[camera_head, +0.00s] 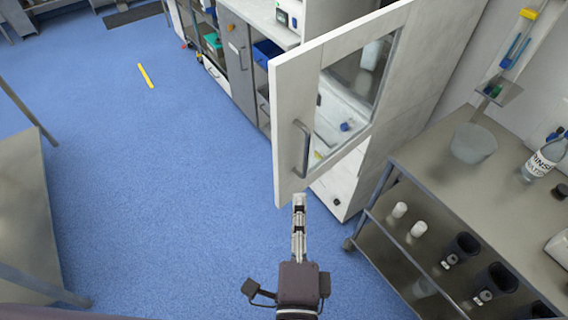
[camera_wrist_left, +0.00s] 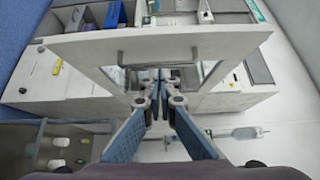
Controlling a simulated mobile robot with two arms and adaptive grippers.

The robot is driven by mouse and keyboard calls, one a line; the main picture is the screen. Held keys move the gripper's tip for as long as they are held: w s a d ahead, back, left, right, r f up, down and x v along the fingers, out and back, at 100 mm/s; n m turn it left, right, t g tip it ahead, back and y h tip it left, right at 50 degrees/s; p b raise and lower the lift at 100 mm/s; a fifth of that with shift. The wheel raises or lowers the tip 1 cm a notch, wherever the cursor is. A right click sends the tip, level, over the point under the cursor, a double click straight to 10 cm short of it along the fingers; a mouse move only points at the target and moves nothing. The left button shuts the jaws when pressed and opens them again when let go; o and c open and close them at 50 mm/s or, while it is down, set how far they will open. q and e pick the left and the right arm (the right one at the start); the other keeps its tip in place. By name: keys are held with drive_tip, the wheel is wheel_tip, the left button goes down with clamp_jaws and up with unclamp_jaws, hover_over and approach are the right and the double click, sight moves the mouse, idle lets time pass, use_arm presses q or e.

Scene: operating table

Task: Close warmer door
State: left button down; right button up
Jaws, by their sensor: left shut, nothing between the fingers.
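The warmer door (camera_head: 287,128) is a white framed panel with a glass pane and a grey bar handle (camera_head: 302,149). It stands swung open from the tall white warmer cabinet (camera_head: 425,75), and its lower part lies just beyond my left gripper (camera_head: 299,200). That gripper is shut and empty, its fingertips close to the door's bottom edge. I cannot tell whether they touch. In the left wrist view the door (camera_wrist_left: 200,42) crosses the frame ahead of the closed fingers (camera_wrist_left: 158,76). My right gripper is not seen.
A steel cart (camera_head: 420,190) with a bottle (camera_head: 543,158), a clear bowl (camera_head: 473,143) and dark cups below stands at right. A grey table (camera_head: 25,210) is at left. Open blue floor (camera_head: 150,180) lies between. A yellow strip (camera_head: 146,76) marks the floor.

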use_arm(q)
drive_tip(key=p, duration=0.2)
approach(287, 151)
drive_tip(key=w+d, duration=0.2)
drive_tip(key=d, duration=0.1)
drive_tip(key=w+a, duration=0.1)
drive_tip(key=w+a+p, duration=0.1)
drive_tip(key=w, duration=0.1)
drive_tip(key=shift+w+r+p, duration=0.1)
drive_tip(key=shift+r+p, duration=0.05)
drive_tip(key=shift+p, duration=0.15)
drive_tip(key=shift+w+a, duration=0.35)
drive_tip(key=shift+a, duration=0.05)
